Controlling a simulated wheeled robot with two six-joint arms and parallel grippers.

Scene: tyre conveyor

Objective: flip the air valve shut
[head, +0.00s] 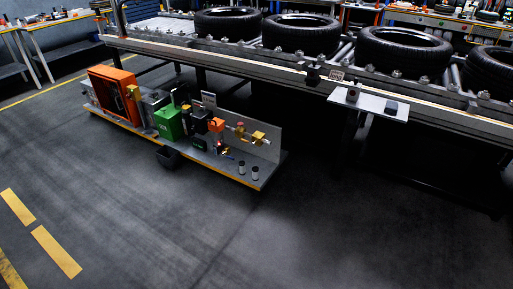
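A low platform (230,171) with a yellow-edged front stands on the floor left of centre, under the conveyor. Brass-coloured fittings (258,137) sit on a pipe before a grey upright plate at its right end; the air valve appears to be among these parts. Neither of my grippers is in the head view.
The conveyor (226,56) carries several black tyres (300,34) across the back. An orange cabinet (112,94) and a green box (168,122) stand on the platform. A small shelf (369,101) juts from the conveyor. The floor (190,225) in front is clear.

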